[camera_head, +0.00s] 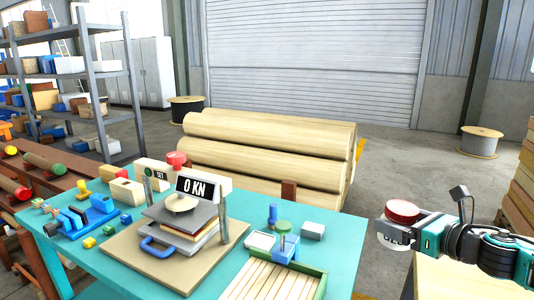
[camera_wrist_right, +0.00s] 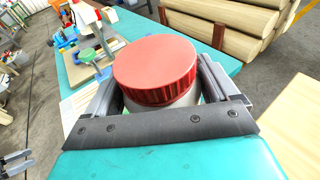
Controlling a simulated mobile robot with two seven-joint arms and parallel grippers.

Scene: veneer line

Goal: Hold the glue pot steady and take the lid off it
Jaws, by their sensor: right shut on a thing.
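The glue pot is a pale pot with a white label (camera_head: 393,241) and a wide red lid (camera_head: 403,210). My right gripper (camera_head: 408,228) is shut around the pot's body and holds it upright at the right, beyond the teal table's edge. In the right wrist view the ribbed red lid (camera_wrist_right: 155,68) sits on the pot, and the grey pot body (camera_wrist_right: 180,100) shows between the two fingers, just under the lid. My left gripper (camera_wrist_right: 17,163) appears at the lower left edge of the right wrist view, its fingers apart and empty; the head view does not show it.
The teal table (camera_head: 345,235) carries a press with a 0 KN display (camera_head: 197,188), a slatted tray (camera_head: 275,282) and small blocks. A pale wooden surface (camera_head: 470,280) lies below my right arm.

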